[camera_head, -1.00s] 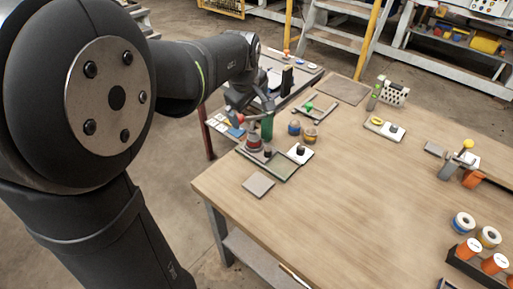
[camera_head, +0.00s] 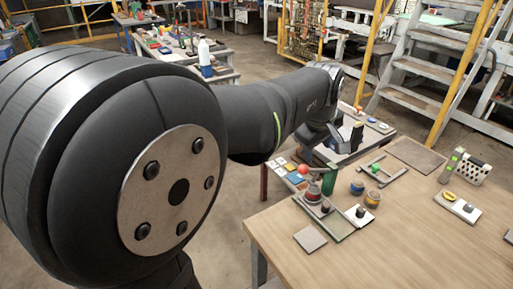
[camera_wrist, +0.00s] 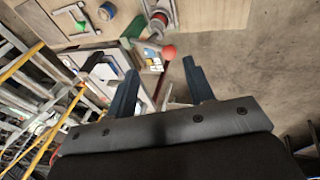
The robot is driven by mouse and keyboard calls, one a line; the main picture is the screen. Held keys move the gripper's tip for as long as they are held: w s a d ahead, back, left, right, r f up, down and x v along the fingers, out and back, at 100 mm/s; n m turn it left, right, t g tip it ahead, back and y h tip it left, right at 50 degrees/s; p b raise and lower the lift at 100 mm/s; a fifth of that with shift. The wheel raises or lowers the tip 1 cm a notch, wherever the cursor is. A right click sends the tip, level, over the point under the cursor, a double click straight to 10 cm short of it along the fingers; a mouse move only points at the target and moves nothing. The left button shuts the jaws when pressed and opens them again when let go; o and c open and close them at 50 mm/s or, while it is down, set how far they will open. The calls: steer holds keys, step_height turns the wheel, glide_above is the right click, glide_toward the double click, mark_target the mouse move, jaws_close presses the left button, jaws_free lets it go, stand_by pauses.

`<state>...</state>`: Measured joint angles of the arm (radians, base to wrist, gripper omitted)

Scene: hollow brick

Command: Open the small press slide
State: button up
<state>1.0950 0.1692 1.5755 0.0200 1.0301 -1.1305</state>
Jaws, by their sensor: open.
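A small device with a red ball knob (camera_head: 303,169) on a lever stands near the back left edge of the wooden table, beside a green post (camera_head: 329,182); it looks like the small press. The red ball (camera_wrist: 169,52) also shows in the wrist view, between and slightly beyond my fingertips, with its rod running down. My gripper (camera_wrist: 160,68) is open and empty, its two dark fingers apart from the ball. In the head view my gripper (camera_head: 318,140) is behind and above the press, partly hidden. Which part is the slide I cannot tell.
A frame with a green knob (camera_head: 375,168), small round pots (camera_head: 372,199), and a flat grey plate (camera_head: 310,239) lie nearby. A second, lower table (camera_head: 372,143) is behind. The table's front area is bare.

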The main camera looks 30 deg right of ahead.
mark_target(327, 204)
steer(key=w+d+f+m+g+y, duration=0.15)
steer(key=d+f+m+y, duration=0.25)
steer(key=d+f+m, duration=0.55)
steer(key=f, duration=0.6)
steer(key=d+f+n, duration=0.1)
steer(key=f, duration=0.6)
steer(key=f+n, duration=0.1)
steer(key=f, duration=0.5)
steer(key=shift+s+d+f+g, duration=0.2)
steer(key=shift+s+f+g, duration=0.05)
steer(key=shift+f+g, duration=0.1)
steer(key=shift+c, duration=0.4)
